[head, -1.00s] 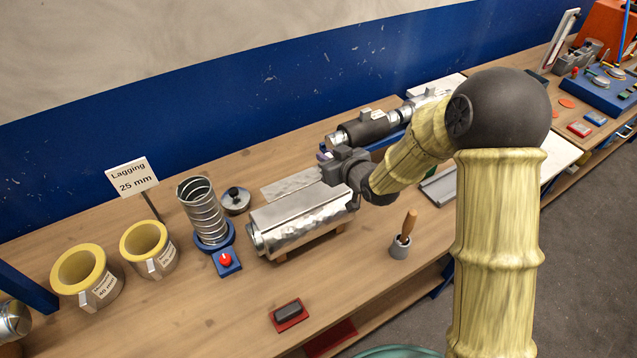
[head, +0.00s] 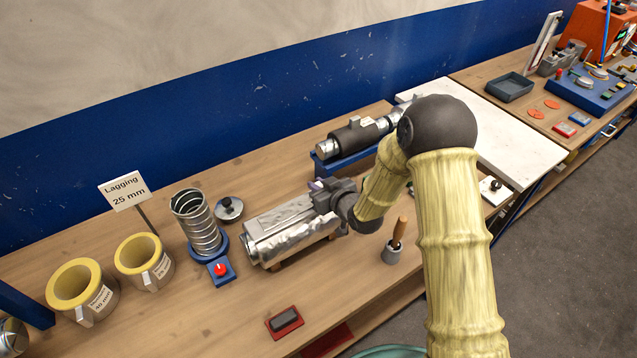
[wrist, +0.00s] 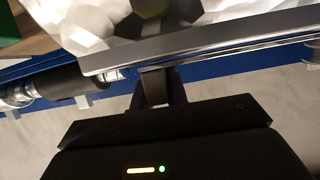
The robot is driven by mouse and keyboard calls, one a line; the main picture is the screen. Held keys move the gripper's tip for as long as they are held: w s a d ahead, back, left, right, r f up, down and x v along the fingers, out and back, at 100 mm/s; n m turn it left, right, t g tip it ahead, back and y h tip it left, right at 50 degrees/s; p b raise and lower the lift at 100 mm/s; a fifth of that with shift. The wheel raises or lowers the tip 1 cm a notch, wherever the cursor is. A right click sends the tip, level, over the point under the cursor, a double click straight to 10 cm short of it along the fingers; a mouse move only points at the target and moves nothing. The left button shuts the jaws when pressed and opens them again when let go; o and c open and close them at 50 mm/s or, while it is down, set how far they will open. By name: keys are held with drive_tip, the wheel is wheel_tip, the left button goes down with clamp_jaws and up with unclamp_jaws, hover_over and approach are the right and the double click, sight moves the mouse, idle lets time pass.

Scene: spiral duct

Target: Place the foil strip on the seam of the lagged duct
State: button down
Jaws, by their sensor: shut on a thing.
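The lagged duct (head: 295,238) lies on a low wooden support on the bench, wrapped in crumpled shiny foil. My gripper (head: 322,195) is at its right end, by its upper side. In the wrist view my gripper (wrist: 157,88) is shut on the edge of a flat, smooth grey strip, the foil strip (wrist: 200,57). The duct's crumpled foil (wrist: 130,22) shows close beyond it. In the head view the strip (head: 280,215) appears to lie along the duct's top. I cannot tell whether it touches, and the seam is not clearly visible.
A wire spiral duct (head: 195,220) on a blue base and a small lidded tin (head: 229,208) stand left. A wooden-handled tool in a grey pot (head: 393,250) stands right, near the front edge. Behind is a dark-sleeved pipe (head: 352,138). A black block on red (head: 285,320) lies in front.

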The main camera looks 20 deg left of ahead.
drive_tip(key=shift+f, duration=0.2)
drive_tip(key=c, duration=1.4)
unclamp_jaws()
drive_tip(key=shift+r, duration=0.1)
drive_tip(key=shift+d+r, duration=0.1)
drive_tip(key=shift+d, duration=0.05)
drive_tip(key=b+v, duration=0.3)
drive_tip(key=v, duration=0.8)
drive_tip(key=shift+s+d+r+b, duration=0.15)
drive_tip(key=shift+s+d+b, duration=0.1)
drive_tip(key=shift+s+b, duration=0.15)
drive_tip(key=shift+w+d, duration=0.1)
